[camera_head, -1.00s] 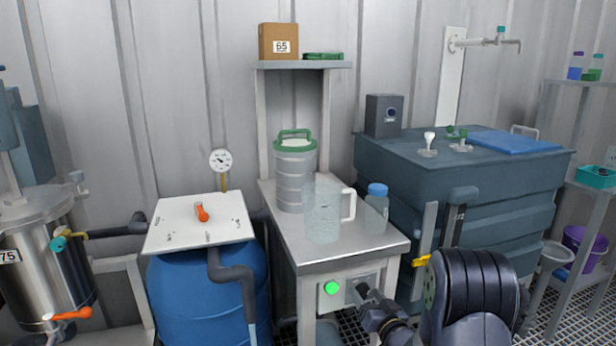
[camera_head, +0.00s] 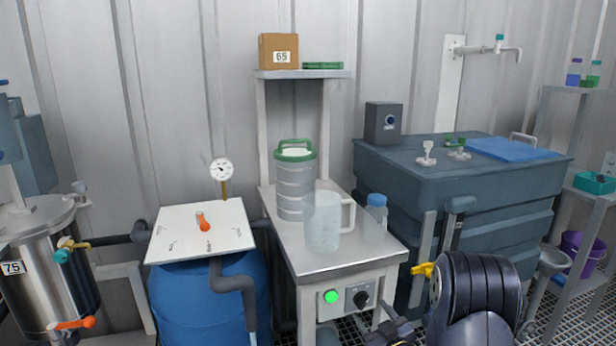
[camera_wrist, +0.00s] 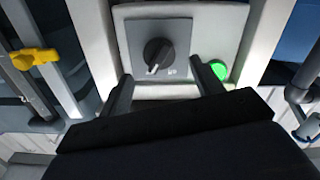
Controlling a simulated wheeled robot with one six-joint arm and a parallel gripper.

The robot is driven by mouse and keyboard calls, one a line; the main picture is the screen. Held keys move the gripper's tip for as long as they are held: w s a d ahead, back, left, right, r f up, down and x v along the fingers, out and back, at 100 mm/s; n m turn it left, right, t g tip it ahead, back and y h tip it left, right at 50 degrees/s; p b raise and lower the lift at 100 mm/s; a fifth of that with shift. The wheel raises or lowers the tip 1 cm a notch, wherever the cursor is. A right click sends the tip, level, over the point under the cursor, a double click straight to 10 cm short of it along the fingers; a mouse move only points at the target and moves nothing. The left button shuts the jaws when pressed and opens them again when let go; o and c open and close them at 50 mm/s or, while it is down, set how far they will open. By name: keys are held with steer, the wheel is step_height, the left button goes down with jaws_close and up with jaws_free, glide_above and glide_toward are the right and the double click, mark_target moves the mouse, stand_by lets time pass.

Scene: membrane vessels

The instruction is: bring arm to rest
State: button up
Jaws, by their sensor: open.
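My gripper (camera_wrist: 163,88) is open and empty in the wrist view, its two dark fingers apart. It points at a black rotary knob (camera_wrist: 158,54) on a grey plate, with a visible gap to it. In the head view my dark arm (camera_head: 472,300) is folded at the lower right. The knob also shows in the head view (camera_head: 362,298), on the front of the metal bench (camera_head: 330,262), clear of the gripper. A lit green button (camera_head: 331,297) sits left of it.
A clear jug (camera_head: 322,222), a blue-capped bottle (camera_head: 376,212) and a green-lidded canister (camera_head: 295,182) stand on the bench. A blue drum (camera_head: 205,295) is at left. A dark tank (camera_head: 470,200) with a yellow valve handle (camera_head: 422,270) is close to my arm.

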steer(key=v, duration=0.6)
steer(key=shift+s, duration=0.25)
